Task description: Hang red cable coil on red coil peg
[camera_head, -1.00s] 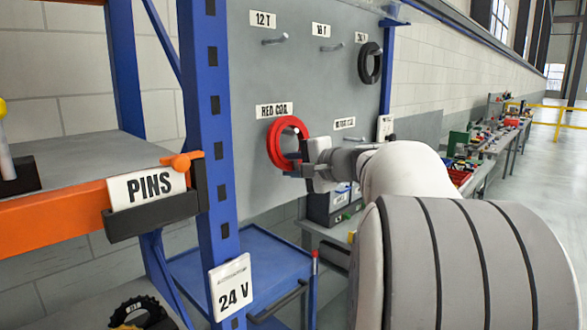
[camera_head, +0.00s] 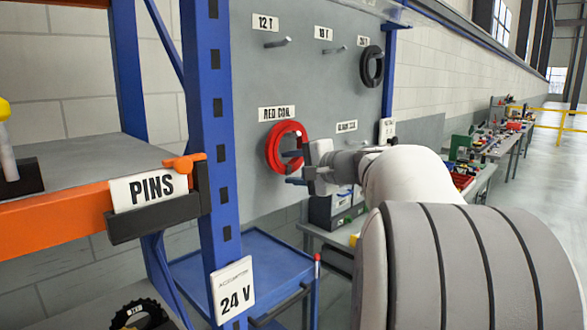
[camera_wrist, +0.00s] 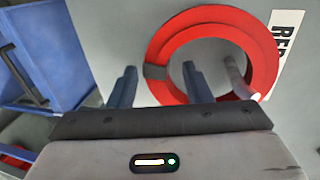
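The red cable coil (camera_head: 271,150) is against the grey panel, below the RED COIL sign (camera_head: 276,114). My gripper (camera_head: 291,167) is open beside the coil's lower right. In the wrist view my gripper (camera_wrist: 160,76) has its two fingers apart, with the dark band showing beyond the gap. The coil's contact with the peg is partly unclear.
Other pegs (camera_head: 278,43) stick out above, and a black coil (camera_head: 371,66) hangs at the upper right. A blue rack post (camera_head: 212,120) stands left of the panel. A blue cart (camera_head: 240,262) is below, and a workbench with bins (camera_head: 334,207) is behind my arm.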

